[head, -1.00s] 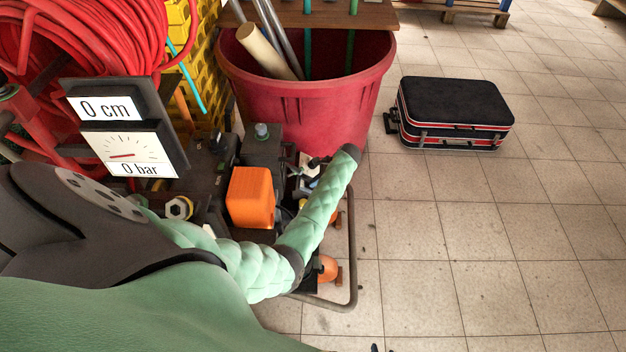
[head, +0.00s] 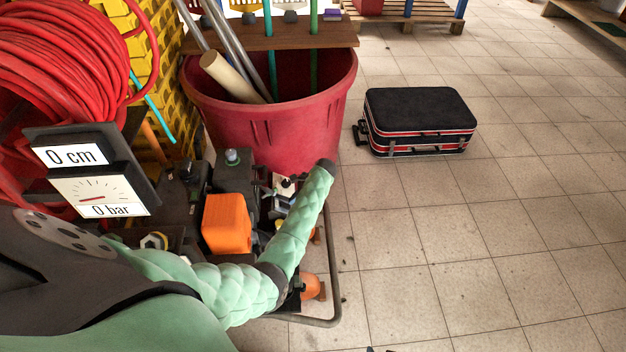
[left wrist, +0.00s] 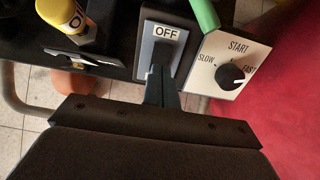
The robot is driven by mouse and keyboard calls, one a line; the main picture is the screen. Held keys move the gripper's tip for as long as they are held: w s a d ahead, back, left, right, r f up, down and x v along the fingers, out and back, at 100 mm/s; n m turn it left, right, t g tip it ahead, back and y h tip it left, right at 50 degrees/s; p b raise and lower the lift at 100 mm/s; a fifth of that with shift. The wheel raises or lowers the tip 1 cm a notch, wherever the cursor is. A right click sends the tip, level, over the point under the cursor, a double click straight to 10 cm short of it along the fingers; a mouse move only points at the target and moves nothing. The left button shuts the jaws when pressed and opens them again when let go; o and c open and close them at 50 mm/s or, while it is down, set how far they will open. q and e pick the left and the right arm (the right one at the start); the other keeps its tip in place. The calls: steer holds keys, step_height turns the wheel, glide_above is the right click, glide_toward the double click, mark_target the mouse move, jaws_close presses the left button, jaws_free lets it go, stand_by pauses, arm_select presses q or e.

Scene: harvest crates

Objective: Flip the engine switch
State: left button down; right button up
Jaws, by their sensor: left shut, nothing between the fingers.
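The engine switch (left wrist: 178,51) shows in the left wrist view as a grey plate with a white "OFF" label at the top middle. My left gripper (left wrist: 162,79) is shut and empty, its fingertips in front of the lower part of the switch. The fingers hide part of it, and I cannot tell whether they touch. In the head view my green left arm reaches over the engine (head: 226,222), which has an orange box on top. The left gripper is mostly hidden there behind the forearm end, and the switch cannot be made out. My right gripper is not in view.
A START dial (left wrist: 232,74) marked SLOW and FAST sits right of the switch, near a green part. A yellow-capped part (left wrist: 62,20) is to its left. A red tub (head: 270,125) stands behind the engine. A black case (head: 420,120) lies on open tiled floor.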

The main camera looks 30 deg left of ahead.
arm_select(q)
steer(key=p+v, duration=0.1)
steer(key=v, duration=1)
steer(key=shift+r+p, duration=0.3)
steer(key=shift+r, duration=0.05)
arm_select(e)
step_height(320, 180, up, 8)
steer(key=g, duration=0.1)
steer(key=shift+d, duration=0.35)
arm_select(q)
steer(key=shift+w+d, duration=0.1)
steer(key=shift+d, duration=0.05)
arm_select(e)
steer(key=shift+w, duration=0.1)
